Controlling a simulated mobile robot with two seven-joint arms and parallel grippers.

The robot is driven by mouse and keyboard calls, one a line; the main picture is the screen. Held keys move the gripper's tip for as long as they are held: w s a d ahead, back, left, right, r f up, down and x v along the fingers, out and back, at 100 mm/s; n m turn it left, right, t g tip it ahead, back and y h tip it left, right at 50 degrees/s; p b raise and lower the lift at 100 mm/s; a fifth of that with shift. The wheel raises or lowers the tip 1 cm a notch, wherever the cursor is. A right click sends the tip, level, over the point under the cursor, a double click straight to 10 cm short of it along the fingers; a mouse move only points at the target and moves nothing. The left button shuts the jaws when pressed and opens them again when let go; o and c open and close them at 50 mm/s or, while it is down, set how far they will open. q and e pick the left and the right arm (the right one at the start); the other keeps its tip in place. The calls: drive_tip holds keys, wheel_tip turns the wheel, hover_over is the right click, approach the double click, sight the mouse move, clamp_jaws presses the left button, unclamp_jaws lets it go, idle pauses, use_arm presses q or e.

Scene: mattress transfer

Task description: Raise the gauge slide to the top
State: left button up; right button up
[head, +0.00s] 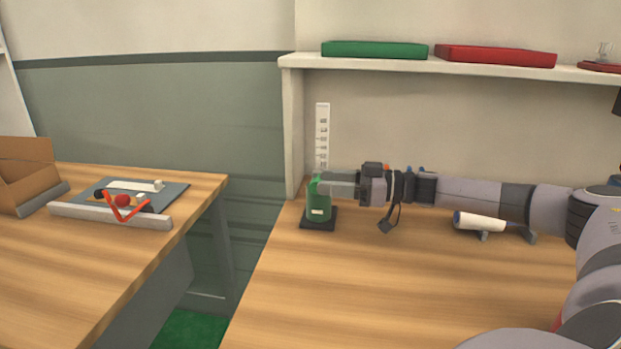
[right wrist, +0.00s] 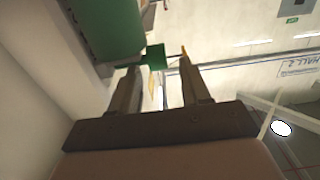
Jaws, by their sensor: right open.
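The gauge stands upright at the left of the right-hand desk, with a white marked scale (head: 322,135), a green body (head: 318,207) and a black foot (head: 319,224). My right gripper (head: 334,184) reaches in from the right, its fingertips at the upper part of the green body. The slide's outline is partly hidden by the gripper. My left gripper is out of view.
A shelf (head: 440,67) above holds a green book (head: 375,49) and a red book (head: 496,56). A white cylinder (head: 480,221) rests on a stand below my right arm. The front of the desk (head: 380,295) is clear. A second table (head: 110,260) stands left, across a gap.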

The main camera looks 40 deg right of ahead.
drive_tip(key=shift+p+x, duration=0.35)
drive_tip(key=shift+x, duration=2.05)
drive_tip(key=shift+c, duration=0.3)
clamp_jaws()
